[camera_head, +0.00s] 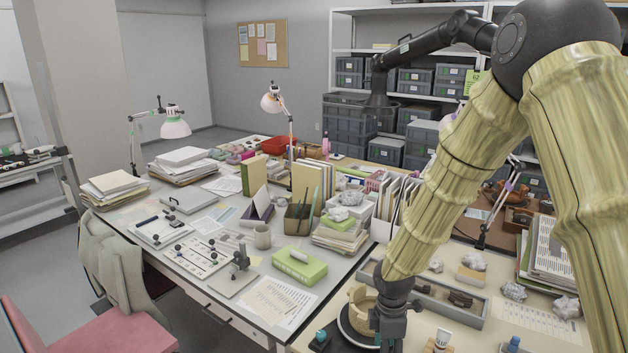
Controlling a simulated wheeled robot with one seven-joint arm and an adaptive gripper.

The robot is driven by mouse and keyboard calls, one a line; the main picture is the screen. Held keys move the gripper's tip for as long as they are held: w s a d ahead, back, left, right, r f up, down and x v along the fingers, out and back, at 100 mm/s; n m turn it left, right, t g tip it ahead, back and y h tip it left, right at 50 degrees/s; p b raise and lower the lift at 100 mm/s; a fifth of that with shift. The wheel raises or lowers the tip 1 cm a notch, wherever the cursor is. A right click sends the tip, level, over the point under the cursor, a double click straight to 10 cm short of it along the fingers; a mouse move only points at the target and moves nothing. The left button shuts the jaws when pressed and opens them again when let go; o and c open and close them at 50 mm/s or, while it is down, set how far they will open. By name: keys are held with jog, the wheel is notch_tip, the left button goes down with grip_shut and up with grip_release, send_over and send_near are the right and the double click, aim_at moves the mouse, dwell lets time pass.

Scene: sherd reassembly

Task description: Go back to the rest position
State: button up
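My gripper (391,337) points down at the bottom of the view, over the near worktable. Its fingertips are at or past the lower edge of the picture, so I cannot tell whether it is open or shut. A tan, ring-like broken vessel (361,304) stands just left of it on a dark round turntable (345,331). The gripper covers part of both, and I cannot tell whether it touches the vessel. My arm, in a tan ribbed cover, fills the right side.
A grey tray (463,317) with dark pieces lies right of the gripper. A white tube (442,340), a blue-capped bottle (513,344) and crumpled paper (513,291) are nearby. A desk with a green box (299,267), a mug (263,237) and lamps adjoins on the left.

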jog(key=s+f+m+y+b, duration=0.15)
jog(key=s+f+m, duration=0.45)
jog(key=s+f, duration=0.65)
jog(key=s+d+f+m, duration=0.2)
jog(key=s+f+m, duration=0.4)
jog(key=s, duration=0.4)
jog(key=s+d+f+m+b, duration=0.1)
jog(key=s+d+f+m, duration=0.2)
jog(key=s+f+m, duration=0.3)
jog(key=s+f+h, duration=0.1)
jog(key=s+f, duration=0.1)
jog(key=s, duration=0.3)
jog(key=shift+s+f, duration=0.2)
jog(key=shift+s, duration=0.05)
jog(key=shift+d, duration=0.1)
